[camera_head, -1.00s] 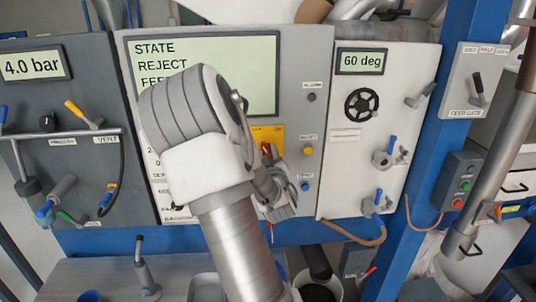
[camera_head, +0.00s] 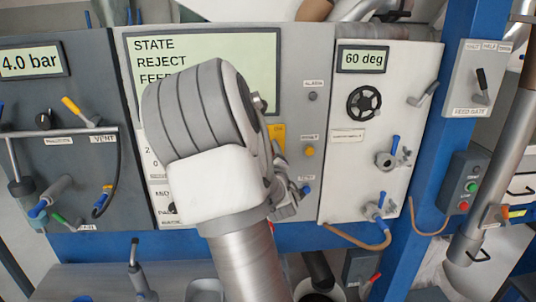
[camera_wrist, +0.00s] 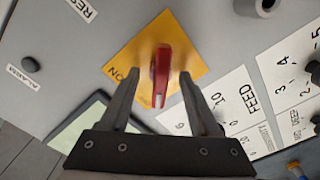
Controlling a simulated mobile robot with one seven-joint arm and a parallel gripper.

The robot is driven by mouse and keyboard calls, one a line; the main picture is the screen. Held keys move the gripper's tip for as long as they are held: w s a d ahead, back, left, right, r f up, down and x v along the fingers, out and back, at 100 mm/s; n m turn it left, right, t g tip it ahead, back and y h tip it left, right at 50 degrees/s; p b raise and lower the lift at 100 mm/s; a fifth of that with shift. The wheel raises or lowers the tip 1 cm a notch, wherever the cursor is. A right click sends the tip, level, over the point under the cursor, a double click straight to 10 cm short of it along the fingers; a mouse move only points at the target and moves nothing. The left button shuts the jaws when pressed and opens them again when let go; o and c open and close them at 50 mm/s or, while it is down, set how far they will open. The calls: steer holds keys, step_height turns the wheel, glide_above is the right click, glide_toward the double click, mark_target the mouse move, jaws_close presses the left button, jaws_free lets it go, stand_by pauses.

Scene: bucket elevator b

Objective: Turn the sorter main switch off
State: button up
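The main switch is a red handle (camera_wrist: 161,72) on a yellow plate (camera_wrist: 139,54) in the wrist view. Part of the plate's lettering reads "ON". My gripper (camera_wrist: 154,88) is open, with one finger on each side of the red handle and a gap showing to both. In the head view my arm covers the red handle, and only a strip of the yellow plate (camera_head: 278,137) shows beside my wrist. My gripper is mostly hidden there behind the wrist.
The display panel (camera_head: 262,50) is partly covered by my arm. A yellow button (camera_head: 310,152), a blue button (camera_head: 305,190) and a dark alarm knob (camera_head: 313,96) lie right of the switch. A panel with a black handwheel (camera_head: 364,103) stands further right. Scale plates (camera_wrist: 285,75) border the switch.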

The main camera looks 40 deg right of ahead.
steer(key=shift+s, duration=0.1)
steer(key=b+v, duration=1.4)
steer(key=v, duration=0.3)
steer(key=shift+s, duration=0.15)
stand_by(0.8)
